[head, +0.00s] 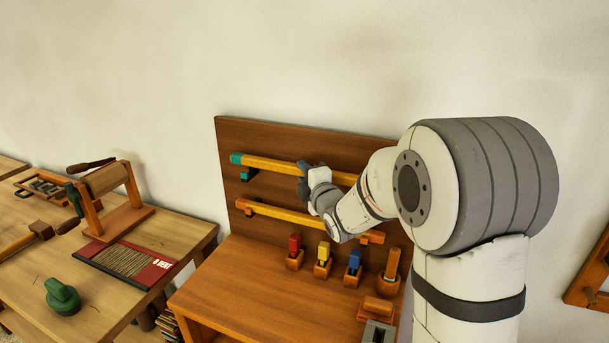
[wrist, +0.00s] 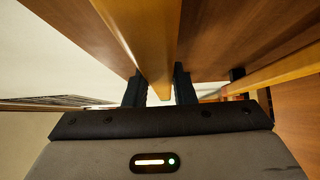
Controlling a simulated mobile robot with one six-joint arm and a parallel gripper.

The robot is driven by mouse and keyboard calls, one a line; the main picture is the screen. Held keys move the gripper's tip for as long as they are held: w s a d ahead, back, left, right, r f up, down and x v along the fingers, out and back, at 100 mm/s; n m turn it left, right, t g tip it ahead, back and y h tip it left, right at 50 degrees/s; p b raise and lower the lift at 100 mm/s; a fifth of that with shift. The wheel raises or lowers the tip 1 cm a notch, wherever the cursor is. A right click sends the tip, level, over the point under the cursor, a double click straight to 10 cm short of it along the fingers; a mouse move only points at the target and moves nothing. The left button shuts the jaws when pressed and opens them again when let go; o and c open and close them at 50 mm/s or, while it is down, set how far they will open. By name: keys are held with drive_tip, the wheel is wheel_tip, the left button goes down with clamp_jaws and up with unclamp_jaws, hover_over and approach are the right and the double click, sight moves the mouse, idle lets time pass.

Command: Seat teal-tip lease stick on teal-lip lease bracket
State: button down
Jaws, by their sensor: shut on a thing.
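The lease stick (head: 270,164) is a long yellow bar with a teal tip (head: 236,158) at its left end. It lies roughly level in front of the upper part of the brown back board. The teal-lip bracket (head: 247,174) sits just below the stick near that tip; I cannot tell whether they touch. My gripper (head: 304,180) is shut on the stick around its middle. In the wrist view my gripper (wrist: 159,90) has a dark finger on each side of the yellow stick (wrist: 150,45). My arm hides part of the stick's right side.
A second yellow stick (head: 275,212) with an orange end rests lower on the board (head: 345,150). Red, yellow and blue-topped pieces (head: 323,260) stand on the bench below. A side table (head: 110,290) at left holds a winder (head: 108,195) and a green knob (head: 62,297).

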drive_tip(key=shift+f, duration=0.15)
drive_tip(key=shift+f+b, duration=0.95)
drive_tip(key=shift+b, duration=0.6)
drive_tip(key=shift+f+b, duration=0.65)
drive_tip(key=shift+b, duration=0.4)
drive_tip(key=c, duration=1.1)
unclamp_jaws()
drive_tip(key=shift+s, duration=0.1)
drive_tip(key=b+v, duration=0.1)
drive_tip(key=v, duration=0.6)
drive_tip(key=shift+s+d, duration=0.1)
drive_tip(key=shift+s, duration=0.25)
